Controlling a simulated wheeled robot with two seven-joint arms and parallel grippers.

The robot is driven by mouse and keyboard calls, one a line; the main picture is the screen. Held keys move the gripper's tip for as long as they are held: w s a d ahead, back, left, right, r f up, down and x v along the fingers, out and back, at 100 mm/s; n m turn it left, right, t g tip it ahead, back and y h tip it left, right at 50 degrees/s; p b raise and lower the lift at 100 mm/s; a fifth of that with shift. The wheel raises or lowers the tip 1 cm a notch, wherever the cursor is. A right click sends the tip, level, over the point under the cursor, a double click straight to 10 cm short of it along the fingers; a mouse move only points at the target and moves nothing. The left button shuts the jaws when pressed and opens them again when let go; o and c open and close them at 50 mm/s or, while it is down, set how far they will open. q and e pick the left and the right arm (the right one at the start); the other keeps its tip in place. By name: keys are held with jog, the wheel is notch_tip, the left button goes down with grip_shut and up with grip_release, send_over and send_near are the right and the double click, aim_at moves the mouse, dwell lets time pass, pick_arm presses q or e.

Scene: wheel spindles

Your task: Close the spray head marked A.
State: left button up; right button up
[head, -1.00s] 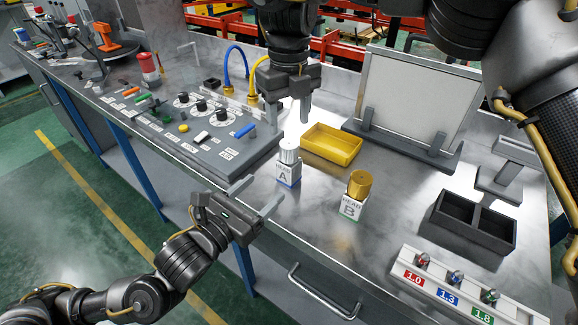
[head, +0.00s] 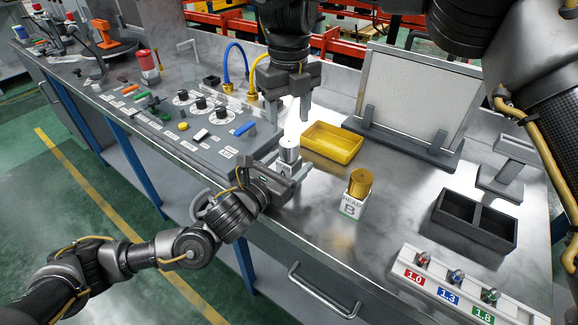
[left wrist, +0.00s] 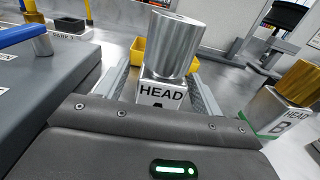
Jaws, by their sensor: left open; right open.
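Spray head A has a silver cylindrical cap (head: 288,150) on a white block, which my left gripper partly hides in the head view. In the left wrist view the silver cap (left wrist: 172,43) stands above the block marked HEAD (left wrist: 160,93), its letter partly cut off. My left gripper (head: 290,177) is open, with one finger on each side of the block, below the cap. I cannot tell whether the fingers touch it. My right gripper (head: 288,113) is open and empty, pointing down above and behind head A.
Head B (head: 351,206) with a gold cap stands to the right. A yellow tray (head: 332,158) lies behind head A. The grey control panel (head: 208,147) is close on the left. A black two-part box (head: 474,235) and a numbered rack (head: 455,290) are further right.

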aim_at(289, 141)
pick_arm(q)
grip_shut()
pick_arm(e)
jog(key=n, duration=0.5)
jog(key=shift+w+a+n, duration=0.15)
jog(key=shift+n, duration=0.15)
jog(key=n, duration=0.5)
jog(key=shift+n, duration=0.3)
jog(key=n, duration=1.1)
jog(key=shift+f, duration=0.15)
jog(key=shift+f, duration=3.85)
